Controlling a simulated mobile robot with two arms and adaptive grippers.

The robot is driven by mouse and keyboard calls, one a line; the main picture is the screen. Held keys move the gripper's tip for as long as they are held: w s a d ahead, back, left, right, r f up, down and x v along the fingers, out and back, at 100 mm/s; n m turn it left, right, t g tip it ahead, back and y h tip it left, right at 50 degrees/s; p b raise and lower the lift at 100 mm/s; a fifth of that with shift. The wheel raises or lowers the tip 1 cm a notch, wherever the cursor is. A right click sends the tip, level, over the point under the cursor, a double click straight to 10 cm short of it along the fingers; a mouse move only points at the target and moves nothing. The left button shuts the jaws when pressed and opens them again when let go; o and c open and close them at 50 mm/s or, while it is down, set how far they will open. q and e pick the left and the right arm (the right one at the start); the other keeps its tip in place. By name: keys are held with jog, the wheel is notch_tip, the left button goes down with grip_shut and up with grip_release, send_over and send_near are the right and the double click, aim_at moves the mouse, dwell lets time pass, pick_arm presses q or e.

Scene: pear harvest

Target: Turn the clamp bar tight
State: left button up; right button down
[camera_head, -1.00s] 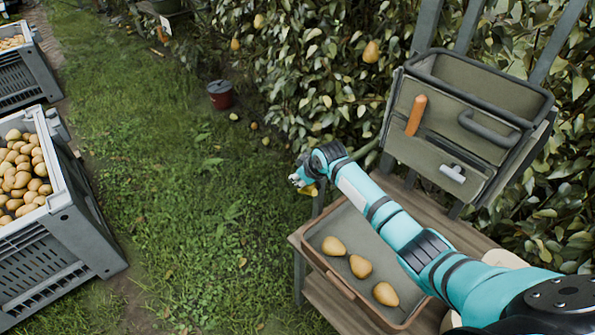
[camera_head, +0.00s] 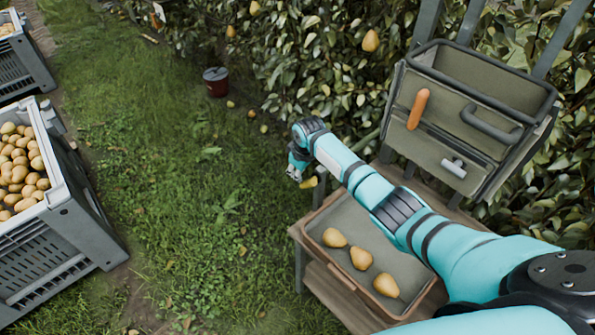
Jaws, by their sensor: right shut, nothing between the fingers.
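A small silver T-shaped bar (camera_head: 454,167) sits low on the front of a grey-green case (camera_head: 480,80) at the upper right; I take it as the clamp bar, and its tightness cannot be told. My right arm reaches across from the lower right. My right gripper (camera_head: 294,174) is small in view, shut and empty, pointing down over the grass just left of the bench, well away from the bar. A yellow object (camera_head: 308,184) shows close beside it; contact cannot be told. My left gripper is not in view.
An orange handle (camera_head: 417,109) and a dark curved handle (camera_head: 490,126) are on the case. A brown-rimmed tray (camera_head: 345,286) with three pears lies on the wooden bench below.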

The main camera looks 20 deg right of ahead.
jog(key=shift+f+g, duration=0.3)
jog(key=shift+g, duration=0.3)
jog(key=shift+w+f+b, duration=0.1)
jog(key=shift+f+b, duration=0.1)
jog(key=shift+b, duration=0.25)
jog(key=shift+r, duration=0.1)
dwell(1.2)
